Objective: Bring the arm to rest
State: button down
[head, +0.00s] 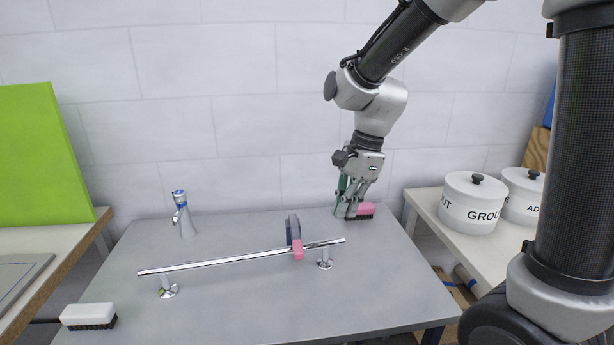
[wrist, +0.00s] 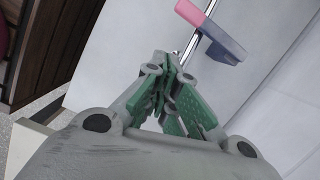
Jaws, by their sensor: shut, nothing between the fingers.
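My gripper (head: 346,212) is at the back right of the grey table, pointing down, with its green finger pads together and nothing between them. The shut fingers also show in the wrist view (wrist: 172,72). A pink brush with dark bristles (head: 366,209) lies right beside the fingertips in the head view; I cannot tell if they touch. My arm reaches down to the table from the upper right, bent at its joints.
A chrome rail (head: 215,262) on two posts crosses the grey table (head: 230,310), with a grey-and-pink piece (head: 295,238) on it. A tap (head: 182,213) stands at the back left, a white brush (head: 88,316) at the front left. White pots (head: 472,203) stand on the right counter.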

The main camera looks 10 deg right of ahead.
jog(key=s+d+r+n+t+h, duration=0.1)
jog(key=s+d+r+n, duration=0.4)
jog(key=d, duration=0.5)
jog(key=s+d+r+n+t+h, duration=0.1)
jog(key=s+d+r+n+t, duration=0.2)
jog(key=s+d+n, duration=0.6)
notch_tip(320, 180, up, 2)
jog(key=shift+s+d+r+n+t+h, duration=0.1)
jog(key=shift+s+d+n+t+h, duration=0.25)
jog(key=shift+s, duration=0.55)
